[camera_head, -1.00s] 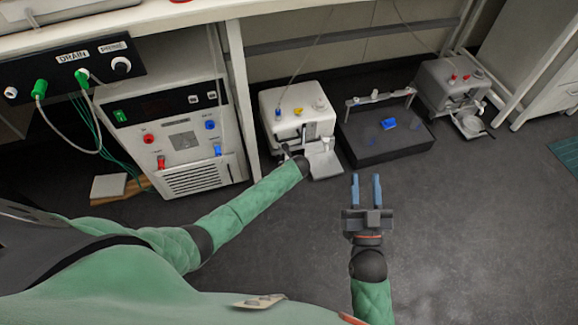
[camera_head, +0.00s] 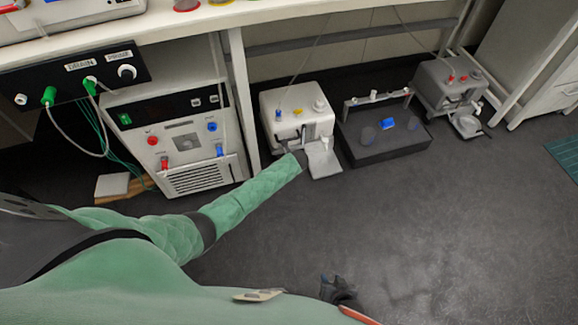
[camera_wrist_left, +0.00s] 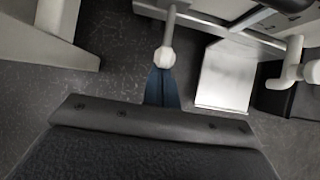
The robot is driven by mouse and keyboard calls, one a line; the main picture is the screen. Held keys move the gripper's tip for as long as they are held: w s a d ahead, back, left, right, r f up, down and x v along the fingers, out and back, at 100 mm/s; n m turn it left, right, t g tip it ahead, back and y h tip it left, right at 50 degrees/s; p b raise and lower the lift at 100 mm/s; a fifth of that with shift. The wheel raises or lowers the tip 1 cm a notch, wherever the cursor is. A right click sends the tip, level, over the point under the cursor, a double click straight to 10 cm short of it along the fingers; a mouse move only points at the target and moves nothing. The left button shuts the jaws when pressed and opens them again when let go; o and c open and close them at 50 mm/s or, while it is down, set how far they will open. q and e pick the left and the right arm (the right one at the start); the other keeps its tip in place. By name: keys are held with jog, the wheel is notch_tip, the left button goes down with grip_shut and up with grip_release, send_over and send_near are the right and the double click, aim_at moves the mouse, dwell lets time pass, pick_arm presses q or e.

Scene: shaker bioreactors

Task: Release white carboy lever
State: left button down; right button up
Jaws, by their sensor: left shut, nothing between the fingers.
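The white carboy (camera_head: 284,103) stands on the floor under the bench, with blue and yellow fittings on top. My left arm reaches to its front and hides part of it; the left gripper is mostly hidden in the head view. In the left wrist view, the blue fingers of my left gripper (camera_wrist_left: 162,75) are shut with nothing between them. Their tips are right at the white rounded end of a grey lever (camera_wrist_left: 166,55); I cannot tell whether they touch. My right gripper (camera_head: 338,288) shows only partly at the bottom; its finger opening is unclear.
A pale square plate (camera_head: 324,160) lies before the carboy; it also shows in the wrist view (camera_wrist_left: 225,75). A black tray unit (camera_head: 385,148) and a grey carboy (camera_head: 440,85) stand to the right. A control box (camera_head: 185,140) is left. The floor in front is clear.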

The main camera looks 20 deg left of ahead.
pick_arm(q)
jog(key=r+g+p, duration=0.1)
jog(key=p, duration=0.2)
jog(key=shift+w+a+r+h, duration=0.1)
jog(key=shift+w+r+h, duration=0.1)
jog(key=shift+h, duration=0.2)
dwell(0.7)
jog(key=shift+p, duration=0.35)
jog(key=shift+r+p, duration=0.8)
jog(key=shift+p, duration=0.05)
jog(key=shift+s, duration=0.1)
